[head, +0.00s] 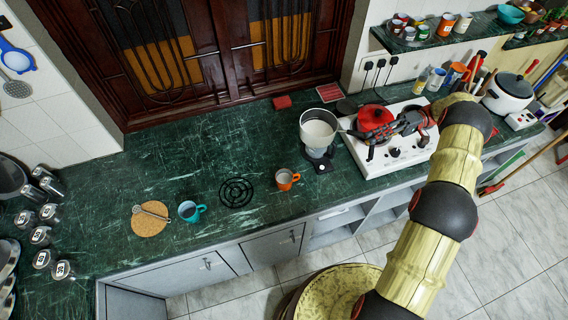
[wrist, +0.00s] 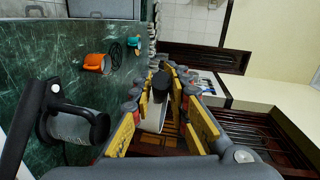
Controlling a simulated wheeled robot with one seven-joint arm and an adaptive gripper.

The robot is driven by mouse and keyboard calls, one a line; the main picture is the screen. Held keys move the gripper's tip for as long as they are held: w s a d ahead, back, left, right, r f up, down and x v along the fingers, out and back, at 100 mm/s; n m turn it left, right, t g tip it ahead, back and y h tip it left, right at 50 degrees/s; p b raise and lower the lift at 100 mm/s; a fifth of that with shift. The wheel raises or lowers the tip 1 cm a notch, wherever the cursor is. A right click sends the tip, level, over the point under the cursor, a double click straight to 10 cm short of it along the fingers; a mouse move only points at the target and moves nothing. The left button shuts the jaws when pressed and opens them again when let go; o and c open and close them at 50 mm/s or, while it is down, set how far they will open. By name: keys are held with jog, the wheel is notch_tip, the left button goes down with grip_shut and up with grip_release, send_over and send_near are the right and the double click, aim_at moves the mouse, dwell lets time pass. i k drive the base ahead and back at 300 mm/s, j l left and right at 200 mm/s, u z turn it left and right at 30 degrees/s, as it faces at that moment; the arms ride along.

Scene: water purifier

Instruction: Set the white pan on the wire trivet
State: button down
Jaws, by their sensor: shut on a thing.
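My gripper (head: 362,138) is shut on the pan's dark handle. In the wrist view the handle (wrist: 161,84) sits between the yellow fingers of my gripper (wrist: 163,88), with part of the white pan (wrist: 152,118) beyond. The black wire trivet (head: 236,192) lies flat and empty on the counter, left of and apart from the pan. It also shows in the wrist view (wrist: 115,52).
An orange mug (head: 284,180) stands just right of the trivet; a teal mug (head: 190,211) stands to its left. A jug with a black base (head: 320,160) is partly hidden below the pan. A red pot (head: 374,117) sits on the stove. Counter behind the trivet is clear.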

aim_at(240, 208)
jog(key=k, duration=1)
